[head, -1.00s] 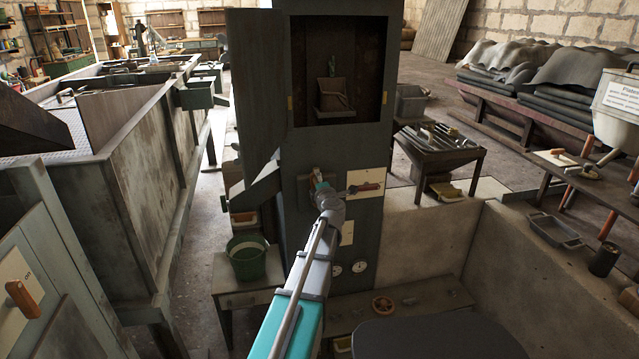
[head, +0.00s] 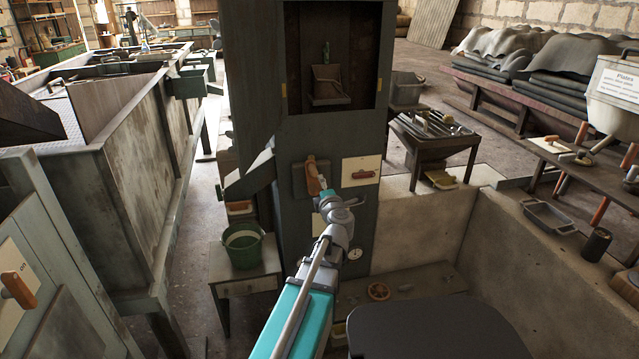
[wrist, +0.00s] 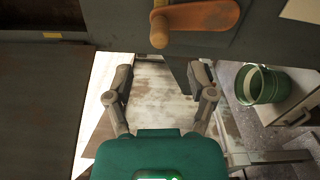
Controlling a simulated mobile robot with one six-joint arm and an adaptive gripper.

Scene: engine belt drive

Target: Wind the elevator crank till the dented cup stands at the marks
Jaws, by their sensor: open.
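The elevator column (head: 342,135) has an open window in its front. A brown cup (head: 328,78) stands in the window, with something green above it. Yellow marks (head: 284,90) flank the opening, and the cup's body is roughly level with them. I cannot tell whether it is the dented cup. The orange crank (head: 312,176) is on the column below the window; its arm (wrist: 205,18) and knob (wrist: 159,30) also show in the wrist view. My gripper (wrist: 162,86) is open and empty, apart from the crank and below it in the wrist picture.
A green bucket (head: 243,246) stands on a low table to the left. A slanted chute (head: 248,178) juts from the column's left side. A concrete wall (head: 425,230) encloses the right.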

